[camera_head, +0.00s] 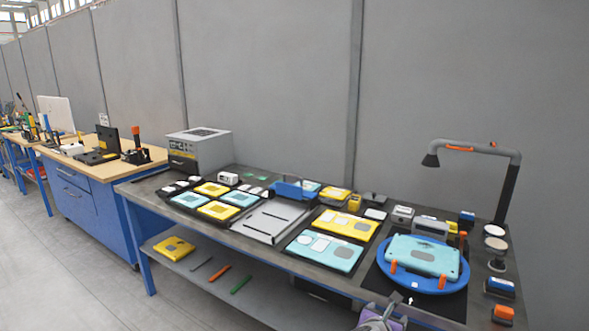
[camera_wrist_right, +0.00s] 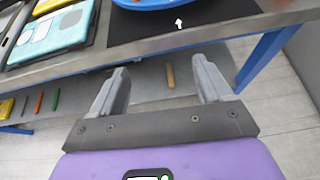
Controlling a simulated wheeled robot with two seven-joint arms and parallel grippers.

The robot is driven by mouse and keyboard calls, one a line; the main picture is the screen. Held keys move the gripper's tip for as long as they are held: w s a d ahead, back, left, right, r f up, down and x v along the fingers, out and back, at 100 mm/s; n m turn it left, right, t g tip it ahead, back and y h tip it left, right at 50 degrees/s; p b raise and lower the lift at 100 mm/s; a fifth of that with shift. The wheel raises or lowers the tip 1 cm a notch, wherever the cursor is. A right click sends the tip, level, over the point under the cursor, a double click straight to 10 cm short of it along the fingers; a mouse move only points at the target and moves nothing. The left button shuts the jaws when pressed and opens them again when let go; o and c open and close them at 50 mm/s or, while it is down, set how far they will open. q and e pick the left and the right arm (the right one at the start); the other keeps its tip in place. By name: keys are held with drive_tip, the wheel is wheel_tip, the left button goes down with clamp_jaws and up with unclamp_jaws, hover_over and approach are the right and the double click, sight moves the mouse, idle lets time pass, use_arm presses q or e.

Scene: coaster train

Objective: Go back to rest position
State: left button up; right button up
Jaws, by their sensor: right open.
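My right gripper (camera_head: 378,316) shows at the bottom edge of the head view, in front of the workbench's front edge. In the right wrist view my right gripper (camera_wrist_right: 160,88) has its two grey fingers wide apart with nothing between them. It is apart from the bench, below and in front of the blue round plate (camera_head: 424,266). A light-blue panel (camera_head: 425,254) lies on that plate with orange clamps around it. My left gripper is not in view.
The workbench (camera_head: 268,245) carries yellow and light-blue panels, a grey box (camera_head: 198,148) and a lamp (camera_head: 470,150). A lower shelf (camera_head: 195,262) holds a yellow part (camera_head: 174,247) and several coloured bars. Open floor (camera_head: 60,285) lies at the left.

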drive_tip(key=s+a+f+m+g+y, duration=0.25)
drive_tip(key=s+f, duration=0.25)
drive_tip(key=f, duration=0.3)
drive_tip(key=s+a+f+m+g+y+p, duration=0.1)
drive_tip(key=s+a+f+m+g+y, duration=0.2)
drive_tip(key=f, duration=0.4)
drive_tip(key=s+a+f+m+g+y, duration=0.1)
drive_tip(key=s+f+m+g, duration=0.25)
drive_tip(key=s+f, duration=0.35)
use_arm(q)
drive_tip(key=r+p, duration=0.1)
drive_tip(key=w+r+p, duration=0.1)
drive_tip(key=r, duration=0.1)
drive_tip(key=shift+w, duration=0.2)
use_arm(e)
drive_tip(key=s+a+f+m+y, duration=0.1)
drive_tip(key=s+a+f+m, duration=0.1)
drive_tip(key=s+m, duration=0.3)
drive_tip(key=s+a+f+m+y, duration=0.2)
drive_tip(key=s+a+f+m, duration=0.1)
drive_tip(key=m, duration=0.7)
drive_tip(key=s+a+f+m+g+y, duration=0.1)
drive_tip(key=s+a+f+m, duration=0.1)
drive_tip(key=s+f+m, duration=0.2)
drive_tip(key=s+m, duration=0.3)
drive_tip(key=m, duration=0.1)
drive_tip(key=shift+a+f, duration=0.2)
drive_tip(key=shift+f, duration=0.05)
drive_tip(key=shift+y, duration=0.25)
